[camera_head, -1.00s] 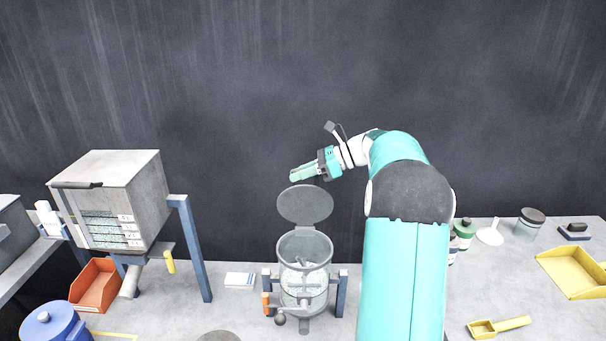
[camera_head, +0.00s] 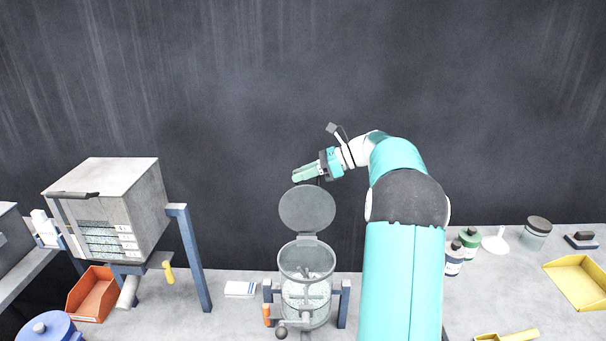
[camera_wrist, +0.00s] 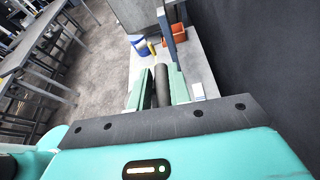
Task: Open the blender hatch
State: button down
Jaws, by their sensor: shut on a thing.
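The blender (camera_head: 305,290) is a clear round vessel on a blue stand, with pale material inside. Its hatch (camera_head: 307,211), a grey round lid, stands upright above the rear rim, leaving the vessel's mouth open. My gripper (camera_head: 299,175) is just above the hatch's top edge, with its fingers pointing left. In the wrist view, my gripper (camera_wrist: 158,87) is shut on a dark grey rounded part (camera_wrist: 162,84) between its pale green fingers. It looks like part of the hatch, though the head view hides the contact.
A grey box machine (camera_head: 108,205) on blue legs stands left, with an orange bin (camera_head: 93,294) below it. Bottles (camera_head: 455,258) and a yellow tray (camera_head: 580,281) lie right. A dark wall (camera_head: 220,110) rises behind. The air left of my gripper is clear.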

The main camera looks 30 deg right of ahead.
jog(key=shift+w+d+f, duration=0.1)
jog(key=shift+d+f, duration=0.05)
jog(key=shift+d, duration=0.05)
jog(key=c, duration=1.7)
grip_release()
jog(key=o, duration=0.3)
jog(key=shift+w+d+f, duration=0.1)
jog(key=shift+w+f, duration=0.05)
jog(key=shift+w, duration=0.1)
jog(key=shift+s, duration=0.15)
jog(key=shift+r, duration=0.2)
jog(key=v, duration=1.3)
jog(key=shift+s+r, duration=0.2)
jog(key=shift+s, duration=0.05)
jog(key=shift+d, duration=0.1)
